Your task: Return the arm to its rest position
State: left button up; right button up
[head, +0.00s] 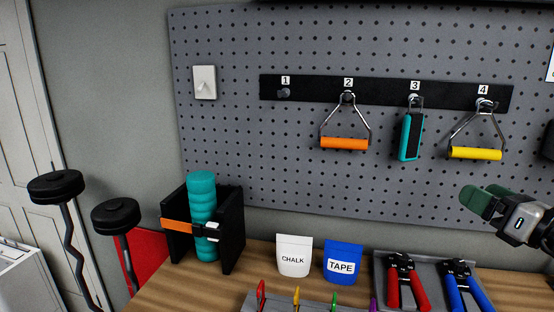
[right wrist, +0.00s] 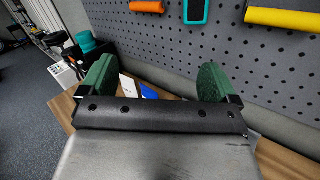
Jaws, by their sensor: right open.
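My right gripper (head: 487,202) is at the right edge of the head view, in front of the pegboard and above the bench. Its two green fingers stand apart in the right wrist view (right wrist: 156,85), with nothing held between them. It is clear of the yellow-handled grip (head: 476,153) on hook 4, which hangs above it. An orange-handled grip (head: 344,143) hangs on hook 2 and a teal device (head: 411,137) on hook 3. Hook 1 (head: 284,93) is empty. My left gripper is not in view.
A wooden bench (head: 190,285) holds a black holder with a teal roller (head: 202,215), a white CHALK pouch (head: 294,256), a blue TAPE pouch (head: 343,263) and a grey tray (head: 428,272) with red and blue pliers. Barbells (head: 57,187) stand at left. The air before the pegboard (head: 230,130) is free.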

jog(key=s+a+f+m+t, duration=0.35)
jog(key=a+f+m, duration=0.4)
jog(key=m, duration=0.35)
jog(key=s+f+m+g+h, duration=0.35)
jog(key=f+m+h, duration=0.35)
jog(key=f+m, duration=0.35)
jog(key=s+f+m+g+h, duration=0.35)
jog(key=f+m+h, duration=0.25)
jog(key=f+m, duration=0.4)
jog(key=s+a+f+m+g+y, duration=0.3)
jog(key=s+a+f+g, duration=0.25)
jog(key=s, duration=0.35)
jog(key=s+a+f+m+g+y, duration=0.2)
jog(key=s+a+f+g, duration=0.3)
jog(key=s, duration=0.5)
notch_tip(320, 180, down, 25)
jog(key=d+g, duration=0.1)
jog(key=s+d+f+g, duration=0.1)
jog(key=s+d+f, duration=0.2)
jog(key=s+f, duration=1.4)
jog(key=shift+d+f, duration=0.15)
jog(key=shift+f, duration=0.2)
